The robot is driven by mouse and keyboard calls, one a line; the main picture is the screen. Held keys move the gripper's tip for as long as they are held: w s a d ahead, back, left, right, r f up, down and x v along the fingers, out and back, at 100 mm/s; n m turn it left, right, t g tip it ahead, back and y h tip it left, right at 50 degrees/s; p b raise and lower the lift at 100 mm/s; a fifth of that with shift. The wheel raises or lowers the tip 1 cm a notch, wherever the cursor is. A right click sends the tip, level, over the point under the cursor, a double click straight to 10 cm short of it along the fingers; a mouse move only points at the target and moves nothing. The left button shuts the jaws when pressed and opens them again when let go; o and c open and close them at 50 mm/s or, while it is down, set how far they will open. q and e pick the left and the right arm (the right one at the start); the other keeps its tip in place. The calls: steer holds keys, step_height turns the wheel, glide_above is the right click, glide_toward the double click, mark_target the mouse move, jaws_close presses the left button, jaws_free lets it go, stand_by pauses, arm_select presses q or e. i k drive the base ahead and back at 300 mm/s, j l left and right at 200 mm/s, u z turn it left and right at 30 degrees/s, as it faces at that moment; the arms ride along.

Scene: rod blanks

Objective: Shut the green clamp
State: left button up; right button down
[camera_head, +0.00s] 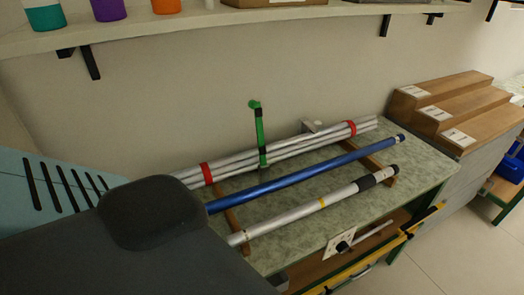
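The green clamp (260,137) is at the middle of the worktable, at the bundle of silver rods (289,152). Its long green bar has black sections and runs from a round green end near the back wall down to a dark tip at the bundle. I cannot tell whether the tip presses on the rods. The bundle is tied with red bands near both ends. Neither of my grippers is in view.
A blue rod (300,177) and a silver rod with a black section (315,205) lie in front of the bundle on wooden strips. A shelf (230,16) hangs above. Stepped wooden blocks (455,105) stand right. An open drawer (405,230) juts out below the table.

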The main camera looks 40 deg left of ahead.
mark_target(254, 105)
steer(key=u, duration=1.85)
steer(key=i+l, duration=0.1)
steer(key=l, duration=0.2)
steer(key=i+l, duration=0.1)
steer(key=l, duration=0.2)
steer(key=i+l, duration=0.1)
steer(key=l, duration=0.2)
steer(key=k+j, duration=0.2)
steer(key=k, duration=0.5)
steer(key=k+j+z, duration=0.1)
steer(key=k, duration=0.55)
steer(key=i, duration=0.75)
steer(key=j, duration=0.1)
